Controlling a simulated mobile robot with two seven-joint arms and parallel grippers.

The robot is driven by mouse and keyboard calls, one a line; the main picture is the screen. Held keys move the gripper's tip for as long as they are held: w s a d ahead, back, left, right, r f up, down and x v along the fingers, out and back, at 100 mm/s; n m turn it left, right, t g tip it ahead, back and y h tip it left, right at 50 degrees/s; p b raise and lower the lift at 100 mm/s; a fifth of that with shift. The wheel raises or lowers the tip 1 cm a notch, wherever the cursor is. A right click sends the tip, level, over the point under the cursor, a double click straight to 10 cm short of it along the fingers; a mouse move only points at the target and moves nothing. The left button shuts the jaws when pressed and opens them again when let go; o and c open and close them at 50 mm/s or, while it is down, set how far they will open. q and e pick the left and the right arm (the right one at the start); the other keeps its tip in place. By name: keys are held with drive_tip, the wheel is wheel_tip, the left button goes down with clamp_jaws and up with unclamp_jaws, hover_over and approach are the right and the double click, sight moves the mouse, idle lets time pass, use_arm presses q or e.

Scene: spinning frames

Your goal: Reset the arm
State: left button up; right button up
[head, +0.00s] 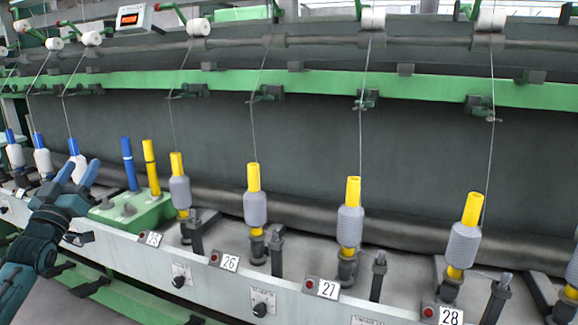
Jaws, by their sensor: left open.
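My left gripper (75,178) is in the head view at the left, in front of the spinning frame's rail. Its two blue-grey fingers point up and are apart, with nothing seen between them. A white-wound bobbin with a blue top (77,157) stands behind the fingertips; I cannot tell whether they touch. A green holder (150,212) just right of the gripper carries an upright bare blue tube (129,163) and an upright bare yellow tube (151,166). My right gripper is not in view.
Yellow-topped bobbins with grey yarn, such as one by label 26 (254,200) and one by label 27 (350,215), stand along the white rail (200,280). Threads run from them up to white rollers (373,19). A red display (130,19) is at upper left.

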use_arm(q)
drive_tip(key=w+a+f+m+g+y, duration=0.2)
drive_tip(key=a+f+m+g+y, duration=0.4)
drive_tip(key=f, duration=0.3)
drive_tip(key=s+d+f+m+g+h, duration=0.1)
drive_tip(key=s+d+f+h, duration=0.25)
drive_tip(key=d+f, duration=0.55)
drive_tip(key=s+d+f+m+g+h, duration=0.1)
drive_tip(key=s+d+f+m+h, duration=0.15)
drive_tip(key=s+d+f, duration=0.45)
drive_tip(key=s+d+f+n+g+h, duration=0.1)
drive_tip(key=s+d+f+h, duration=0.15)
drive_tip(key=s+d, duration=0.85)
drive_tip(key=s+d+f+n+g+h, duration=0.1)
drive_tip(key=s+d+f+n+h, duration=0.15)
drive_tip(key=s+d, duration=0.85)
drive_tip(key=s+r+n+g+y+p, duration=0.1)
drive_tip(key=s+r+g+p, duration=0.2)
drive_tip(key=r+p, duration=0.9)
drive_tip(key=p, duration=1.2)
drive_tip(key=shift+s+n, duration=0.3)
drive_tip(key=shift+s, duration=0.1)
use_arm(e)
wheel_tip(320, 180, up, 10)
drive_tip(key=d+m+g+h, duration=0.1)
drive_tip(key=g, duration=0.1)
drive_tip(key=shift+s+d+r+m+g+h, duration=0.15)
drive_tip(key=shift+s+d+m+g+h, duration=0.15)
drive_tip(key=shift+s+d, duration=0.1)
